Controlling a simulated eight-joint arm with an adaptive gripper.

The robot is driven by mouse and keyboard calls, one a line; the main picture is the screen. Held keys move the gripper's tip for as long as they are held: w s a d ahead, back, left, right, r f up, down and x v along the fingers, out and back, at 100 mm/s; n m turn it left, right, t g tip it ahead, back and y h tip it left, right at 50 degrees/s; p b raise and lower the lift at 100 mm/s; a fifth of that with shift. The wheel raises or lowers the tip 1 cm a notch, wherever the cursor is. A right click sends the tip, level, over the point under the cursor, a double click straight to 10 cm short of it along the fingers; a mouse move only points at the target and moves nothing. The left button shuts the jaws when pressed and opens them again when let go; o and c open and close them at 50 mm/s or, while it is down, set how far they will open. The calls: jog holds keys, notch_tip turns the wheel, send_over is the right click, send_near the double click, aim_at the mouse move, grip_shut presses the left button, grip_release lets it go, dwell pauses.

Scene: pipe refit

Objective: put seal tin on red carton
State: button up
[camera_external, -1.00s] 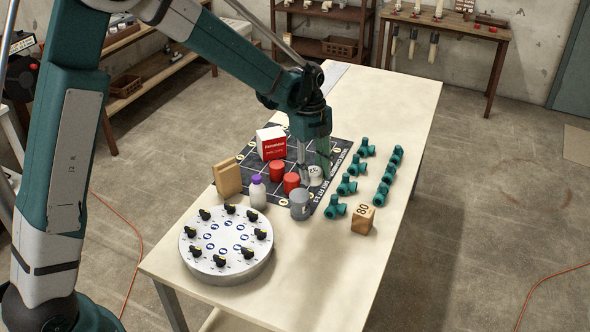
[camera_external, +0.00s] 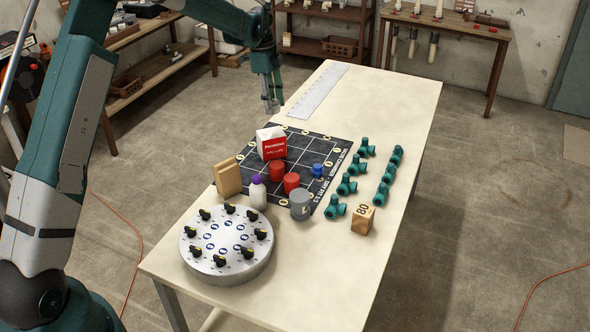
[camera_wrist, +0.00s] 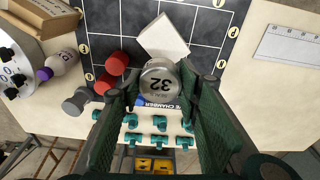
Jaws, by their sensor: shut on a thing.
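The silver seal tin (camera_wrist: 160,80), with 32 on its top, is between the fingers of my gripper (camera_wrist: 158,92) in the wrist view. My gripper (camera_external: 269,104) is shut on it and holds it up in the air in the external view, where the tin shows small and grey. The red carton (camera_external: 272,150), red and white with a white top, stands on the dark grid mat. In the external view my gripper appears above it in the picture, clear of it. In the wrist view the carton's white top (camera_wrist: 163,38) lies just beyond the tin, partly covered by it.
On the mat (camera_external: 318,150) stand two red cylinders (camera_external: 291,182) and a blue piece (camera_external: 317,170). A grey can (camera_external: 300,205), purple-capped bottle (camera_external: 258,192), tan block (camera_external: 227,177) and dial disc (camera_external: 225,246) are nearer. Several teal fittings (camera_external: 347,185) stand right. The far table is mostly clear.

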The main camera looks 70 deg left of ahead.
jog(key=shift+s+a+r, duration=0.1)
jog(key=shift+s+a, duration=0.15)
jog(key=shift+a, duration=0.5)
send_over(272, 133)
jog(key=shift+s+a+f, duration=0.1)
jog(key=shift+f, duration=1.45)
jog(key=shift+s+a+f, duration=0.1)
jog(key=shift+f, duration=1.45)
jog(key=shift+f, duration=1.9)
jog(key=shift+f, duration=0.2)
jog(key=o, duration=0.9)
jog(key=shift+r, duration=0.1)
